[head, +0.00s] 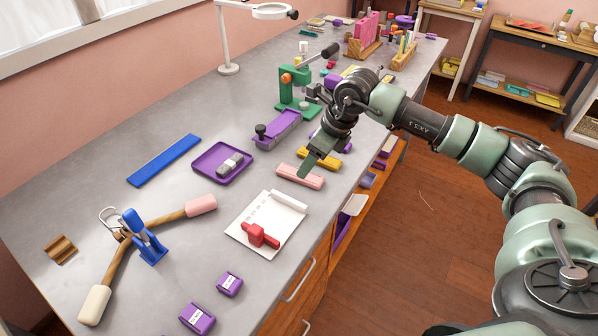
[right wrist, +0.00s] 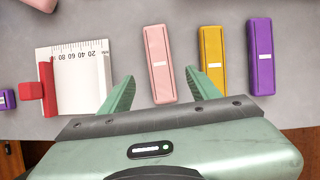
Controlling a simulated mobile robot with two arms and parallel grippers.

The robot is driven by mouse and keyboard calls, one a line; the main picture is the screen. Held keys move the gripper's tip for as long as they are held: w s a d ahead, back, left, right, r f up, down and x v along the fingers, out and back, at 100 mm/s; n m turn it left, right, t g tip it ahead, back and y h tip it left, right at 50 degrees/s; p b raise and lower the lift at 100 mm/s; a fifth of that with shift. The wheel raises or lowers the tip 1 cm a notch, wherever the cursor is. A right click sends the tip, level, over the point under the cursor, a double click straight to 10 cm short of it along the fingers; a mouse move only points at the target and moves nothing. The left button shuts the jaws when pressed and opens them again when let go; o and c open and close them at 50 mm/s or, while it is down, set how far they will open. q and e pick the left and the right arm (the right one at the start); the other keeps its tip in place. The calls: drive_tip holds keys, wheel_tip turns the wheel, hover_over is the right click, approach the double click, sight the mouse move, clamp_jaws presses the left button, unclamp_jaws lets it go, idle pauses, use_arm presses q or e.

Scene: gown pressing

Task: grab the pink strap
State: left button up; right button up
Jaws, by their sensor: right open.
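The pink strap (head: 301,175) is a short, flat pink bar lying on the grey worktop near its right-hand edge. In the right wrist view the pink strap (right wrist: 158,62) lies lengthwise, with its near end between my finger tips. My right gripper (head: 311,163) is open and comes down over the strap from the right; its fingers (right wrist: 162,82) show to either side of the strap, with nothing held. I cannot tell how far above the worktop the finger tips are. My left gripper is out of view.
A yellow bar (right wrist: 214,60) lies close right of the strap, then a purple bar (right wrist: 260,57). A white ruled card (right wrist: 80,80) with a red block lies left. A green press (head: 296,85) and a purple tray (head: 222,163) stand beyond.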

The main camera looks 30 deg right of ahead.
drive_tip(key=p+x, duration=0.1)
drive_tip(key=x, duration=0.3)
drive_tip(key=shift+w+f+p, duration=0.15)
drive_tip(key=shift+w+p, duration=0.05)
drive_tip(key=shift+p, duration=0.1)
drive_tip(key=shift+w+a+f, duration=0.1)
drive_tip(key=shift+f, duration=0.35)
drive_tip(key=c, duration=1.3)
clamp_jaws()
